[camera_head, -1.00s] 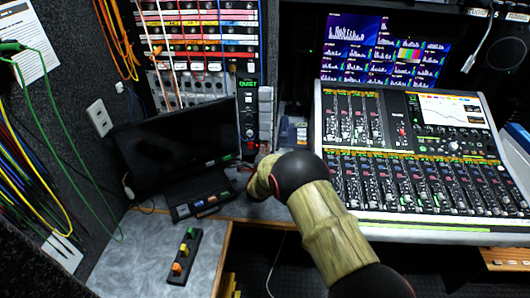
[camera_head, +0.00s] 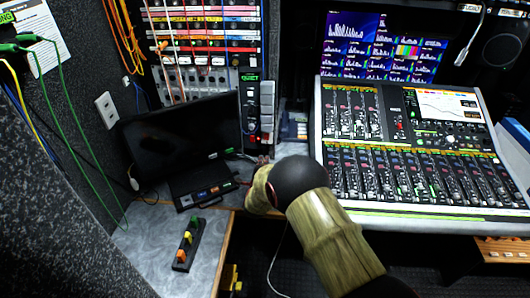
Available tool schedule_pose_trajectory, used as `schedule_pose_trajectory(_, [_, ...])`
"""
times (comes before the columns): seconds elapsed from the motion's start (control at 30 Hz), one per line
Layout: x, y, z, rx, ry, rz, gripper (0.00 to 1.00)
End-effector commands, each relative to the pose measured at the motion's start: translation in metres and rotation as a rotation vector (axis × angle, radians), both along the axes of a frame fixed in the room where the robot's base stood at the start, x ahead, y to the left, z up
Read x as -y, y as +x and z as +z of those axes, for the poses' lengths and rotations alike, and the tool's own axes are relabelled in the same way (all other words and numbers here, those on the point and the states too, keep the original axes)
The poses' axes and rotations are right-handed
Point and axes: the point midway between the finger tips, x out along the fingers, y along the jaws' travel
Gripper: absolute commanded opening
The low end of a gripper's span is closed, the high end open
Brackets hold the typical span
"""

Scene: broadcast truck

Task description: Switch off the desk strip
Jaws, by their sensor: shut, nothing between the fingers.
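A black strip (camera_head: 188,245) with a row of green, yellow and orange switches lies on the grey desk at the lower left; it looks like the desk strip. Whether its switches are on or off is too small to tell. My arm reaches in from the lower right. My gripper (camera_head: 261,163) is mostly hidden behind my wrist, beyond and to the right of the strip, near the right end of the black monitor. It is shut, and I see nothing held. It is apart from the strip.
A dark monitor (camera_head: 183,139) stands behind the strip, with a small black panel with coloured buttons (camera_head: 206,190) before it. A large mixing console (camera_head: 410,155) fills the right. Green cables (camera_head: 85,135) hang at left. The desk around the strip is clear.

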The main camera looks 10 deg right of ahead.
Motion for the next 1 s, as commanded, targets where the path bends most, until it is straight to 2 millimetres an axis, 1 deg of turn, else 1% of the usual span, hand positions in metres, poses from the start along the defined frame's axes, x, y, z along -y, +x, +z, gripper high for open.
schedule_pose_trajectory(0.03, [-0.003,-0.009,0.0,-0.002,-0.001,0.001,0.0])
schedule_pose_trajectory(0.1, [-0.007,-0.018,-0.003,-0.002,0.0,0.001,0.0])
schedule_pose_trajectory(0.2, [-0.009,-0.028,-0.004,-0.001,0.0,0.0,0.0])
schedule_pose_trajectory(0.3, [-0.011,-0.033,-0.006,-0.001,0.0,0.0,0.0])
schedule_pose_trajectory(0.87, [-0.011,-0.034,-0.005,-0.002,-0.001,0.001,0.0])
schedule_pose_trajectory(0.93, [-0.013,-0.032,0.003,-0.013,-0.007,0.013,0.0])
schedule_pose_trajectory(0.97, [-0.014,-0.03,0.01,-0.023,-0.014,0.024,0.0])
schedule_pose_trajectory(1.0, [-0.016,-0.028,0.021,-0.042,-0.025,0.042,0.0])
